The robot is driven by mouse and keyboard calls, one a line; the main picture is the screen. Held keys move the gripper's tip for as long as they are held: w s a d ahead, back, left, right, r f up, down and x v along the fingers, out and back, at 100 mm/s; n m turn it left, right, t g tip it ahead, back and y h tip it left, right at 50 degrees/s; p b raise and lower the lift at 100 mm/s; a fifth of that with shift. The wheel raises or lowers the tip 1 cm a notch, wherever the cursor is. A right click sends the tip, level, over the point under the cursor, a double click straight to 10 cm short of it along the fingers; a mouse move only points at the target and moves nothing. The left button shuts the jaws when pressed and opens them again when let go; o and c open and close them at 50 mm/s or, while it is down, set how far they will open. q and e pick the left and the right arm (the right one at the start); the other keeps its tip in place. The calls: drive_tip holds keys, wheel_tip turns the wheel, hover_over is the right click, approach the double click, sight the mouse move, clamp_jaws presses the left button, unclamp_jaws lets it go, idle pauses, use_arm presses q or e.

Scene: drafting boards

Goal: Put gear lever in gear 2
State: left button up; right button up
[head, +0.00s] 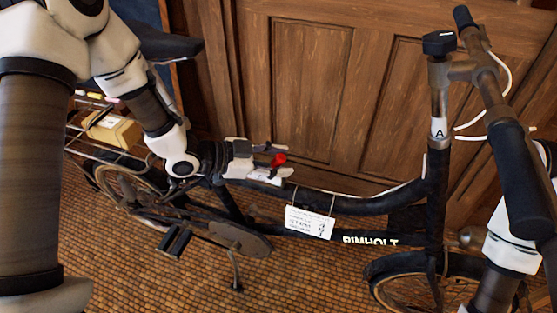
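My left gripper (268,161) reaches in from the left at the lever. I cannot tell whether either finger touches the lever. The gear marks and the lever's base are hidden or too small to read.
A white tag (310,222) hangs from the frame below the tube. The handlebar (500,125) and stem stand at the right. A rear rack with a cardboard box (113,129) is at the left. A wooden panelled door (298,85) stands close behind the bicycle.

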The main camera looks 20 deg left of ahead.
use_arm(q)
clamp_jaws()
drive_tip(key=shift+a+r+n+h+p, duration=0.35)
drive_tip(key=shift+a+h+p, duration=0.15)
drive_tip(key=shift+p, duration=0.1)
drive_tip(key=shift+w+a+n+t+h, duration=0.1)
drive_tip(key=shift+a+n+t+h, duration=0.55)
drive_tip(key=shift+a+h, duration=0.45)
drive_tip(key=shift+a+n+h+b, duration=0.25)
drive_tip(key=shift+n+h+b, duration=0.05)
drive_tip(key=shift+b, duration=0.05)
drive_tip(key=shift+a+r+t+h, duration=0.15)
drive_tip(key=shift+r+t+h, duration=0.05)
drive_tip(key=shift+t+h, duration=0.15)
drive_tip(key=shift+o, duration=1.7)
unclamp_jaws()
